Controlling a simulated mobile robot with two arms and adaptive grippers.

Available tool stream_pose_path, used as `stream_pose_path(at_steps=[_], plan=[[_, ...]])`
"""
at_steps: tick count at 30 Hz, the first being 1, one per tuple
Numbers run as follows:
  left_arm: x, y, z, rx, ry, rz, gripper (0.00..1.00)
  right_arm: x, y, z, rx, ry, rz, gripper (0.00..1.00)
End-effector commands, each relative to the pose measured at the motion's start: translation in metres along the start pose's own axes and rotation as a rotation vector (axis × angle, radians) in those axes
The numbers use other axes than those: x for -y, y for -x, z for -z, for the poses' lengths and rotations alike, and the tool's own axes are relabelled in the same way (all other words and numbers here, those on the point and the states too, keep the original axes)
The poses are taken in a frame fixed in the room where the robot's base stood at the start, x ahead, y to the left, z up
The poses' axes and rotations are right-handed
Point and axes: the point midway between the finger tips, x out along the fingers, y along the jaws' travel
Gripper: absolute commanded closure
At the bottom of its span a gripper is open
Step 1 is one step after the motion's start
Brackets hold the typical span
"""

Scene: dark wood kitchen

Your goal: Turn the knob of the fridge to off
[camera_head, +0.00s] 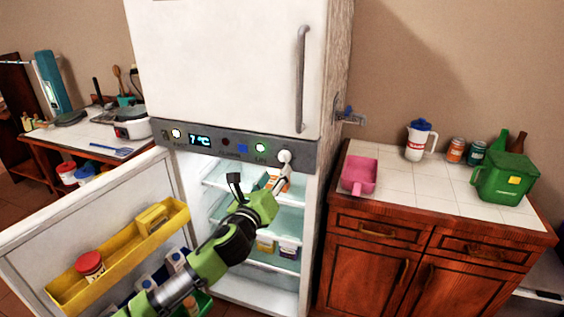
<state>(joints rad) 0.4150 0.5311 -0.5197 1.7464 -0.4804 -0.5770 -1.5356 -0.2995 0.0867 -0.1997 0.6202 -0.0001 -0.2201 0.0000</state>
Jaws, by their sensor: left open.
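The white fridge (230,60) has a grey control panel (270,140) between its upper door and the open lower compartment. A round white knob (284,156) sits at the panel's right end, and a smaller white round part (176,133) sits near its left end. A lit display (199,140) reads 7 °C. My left gripper (259,183), green and black, is open in front of the lower compartment. Its fingers point up, just below the panel, with the right finger close below the knob. I cannot tell whether they touch. My right gripper is out of view.
The lower fridge door (125,205) stands open to the left, with a yellow shelf (110,263). A cluttered counter (90,127) is at left.

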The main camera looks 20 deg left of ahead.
Motion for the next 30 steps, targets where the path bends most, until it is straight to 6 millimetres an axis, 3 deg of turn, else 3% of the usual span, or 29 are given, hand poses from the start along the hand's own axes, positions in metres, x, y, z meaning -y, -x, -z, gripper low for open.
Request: stream_pose_path(at_steps=[6, 12, 25, 26, 30], plan=[[0.001, -0.038, -0.001, 0.000, 0.002, -0.001, 0.58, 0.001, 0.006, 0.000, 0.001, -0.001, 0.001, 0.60], [0.001, -0.060, -0.001, 0.001, 0.002, 0.000, 0.58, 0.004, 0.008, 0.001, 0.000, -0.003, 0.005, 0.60], [0.000, -0.068, 0.000, 0.000, 0.001, 0.000, 0.58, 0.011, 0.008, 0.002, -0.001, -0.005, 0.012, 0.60], [0.000, -0.068, 0.000, 0.000, 0.001, 0.000, 0.60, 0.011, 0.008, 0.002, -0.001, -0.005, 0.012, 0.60], [0.000, -0.068, 0.000, 0.000, 0.001, 0.000, 0.95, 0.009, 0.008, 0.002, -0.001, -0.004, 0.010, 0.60]])
